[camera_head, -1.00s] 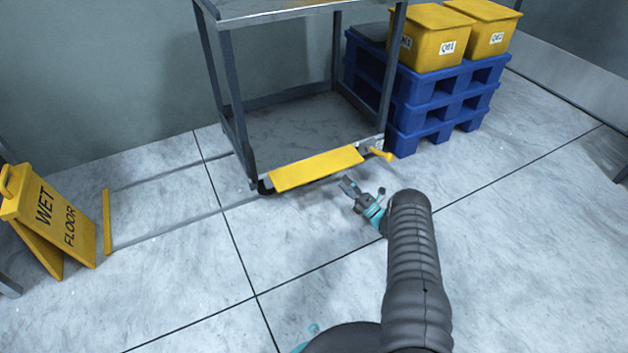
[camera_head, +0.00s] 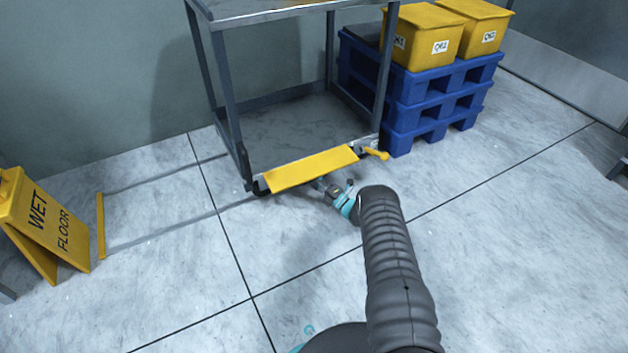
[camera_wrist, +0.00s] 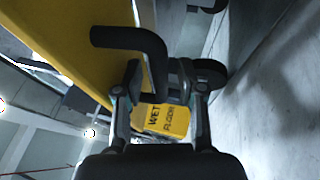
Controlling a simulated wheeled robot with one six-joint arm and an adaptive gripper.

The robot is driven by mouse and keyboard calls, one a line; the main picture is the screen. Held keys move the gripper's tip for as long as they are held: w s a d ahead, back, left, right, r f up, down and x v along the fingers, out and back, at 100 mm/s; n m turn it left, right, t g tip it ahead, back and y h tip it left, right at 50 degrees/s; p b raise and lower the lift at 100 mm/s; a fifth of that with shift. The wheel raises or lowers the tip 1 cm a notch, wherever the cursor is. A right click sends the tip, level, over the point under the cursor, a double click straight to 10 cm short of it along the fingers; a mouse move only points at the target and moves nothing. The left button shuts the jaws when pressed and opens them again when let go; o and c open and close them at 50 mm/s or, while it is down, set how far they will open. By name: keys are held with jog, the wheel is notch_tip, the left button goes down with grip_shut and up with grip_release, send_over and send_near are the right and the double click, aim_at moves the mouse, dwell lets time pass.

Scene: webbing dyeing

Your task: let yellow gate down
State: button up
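The yellow gate (camera_head: 311,168) is a flat yellow panel along the low front edge of a grey metal rack. In the wrist view the gate (camera_wrist: 75,45) fills the upper left, close by. A bent black handle (camera_wrist: 128,38) shows beside it. My gripper (camera_head: 322,186) is low in front of the gate, just below its lower edge. In the wrist view my gripper (camera_wrist: 163,92) has its fingers apart, with the handle's lower end seen between them. I cannot tell whether they touch it. A yellow lever (camera_head: 377,154) is at the gate's right end.
The grey rack (camera_head: 229,90) stands over the gate. Blue pallets (camera_head: 405,118) with yellow bins (camera_head: 424,45) stand to the right. A yellow wet floor sign (camera_head: 45,220) and a yellow floor bar (camera_head: 101,225) are at left. The floor in front is clear.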

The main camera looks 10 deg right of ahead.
grip_shut()
jog(key=shift+s+d+r+g+h+p, duration=0.1)
jog(key=shift+r+g+h+p, duration=0.2)
jog(key=shift+r+p, duration=0.3)
jog(key=shift+s+r+m+g+h+p, duration=0.1)
jog(key=shift+s+m+g+h+p, duration=0.2)
jog(key=shift+m+h+p, duration=0.15)
